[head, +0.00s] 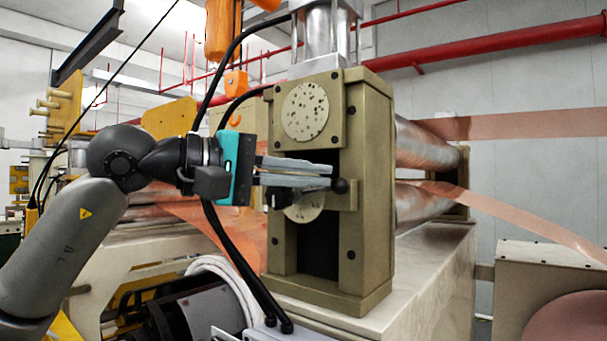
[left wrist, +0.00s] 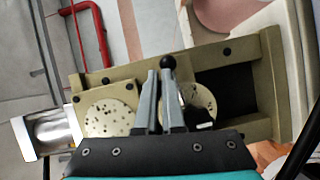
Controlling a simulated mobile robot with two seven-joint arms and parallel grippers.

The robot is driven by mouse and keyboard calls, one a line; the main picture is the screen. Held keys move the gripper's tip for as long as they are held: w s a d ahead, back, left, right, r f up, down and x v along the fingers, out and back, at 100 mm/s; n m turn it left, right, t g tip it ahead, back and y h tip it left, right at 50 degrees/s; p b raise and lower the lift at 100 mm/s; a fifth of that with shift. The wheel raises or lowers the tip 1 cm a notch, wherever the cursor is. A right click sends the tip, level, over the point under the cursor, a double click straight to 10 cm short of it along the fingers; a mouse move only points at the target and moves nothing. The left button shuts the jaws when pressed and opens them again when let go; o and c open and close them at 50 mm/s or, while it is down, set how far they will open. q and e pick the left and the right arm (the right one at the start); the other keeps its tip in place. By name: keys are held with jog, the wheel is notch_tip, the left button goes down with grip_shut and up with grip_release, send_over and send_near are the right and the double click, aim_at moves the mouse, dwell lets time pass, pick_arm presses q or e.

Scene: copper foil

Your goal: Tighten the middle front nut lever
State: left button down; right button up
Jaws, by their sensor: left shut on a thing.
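The nut lever shows mainly as its black ball knob (head: 341,186) at the front of the khaki roller stand, between the upper and lower round plates. The knob also shows in the left wrist view (left wrist: 168,62), just past the fingertips. My left gripper (head: 328,175) reaches in from the left with its grey fingers nearly level across the front of the stand. It is shut on the lever, and the fingers hide most of the lever's shaft. Dark parts near the lever's base show just below the fingers. My right gripper is in neither view.
The khaki stand (head: 376,190) holds an upper round plate (head: 304,111) and a partly covered lower one (head: 305,208). Black cables (head: 232,252) hang close beside my left gripper. Metal rollers (head: 425,148) and copper foil (head: 530,124) lie to the right.

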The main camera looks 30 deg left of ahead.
pick_arm(q)
jog(key=shift+d, duration=0.3)
dwell(0.6)
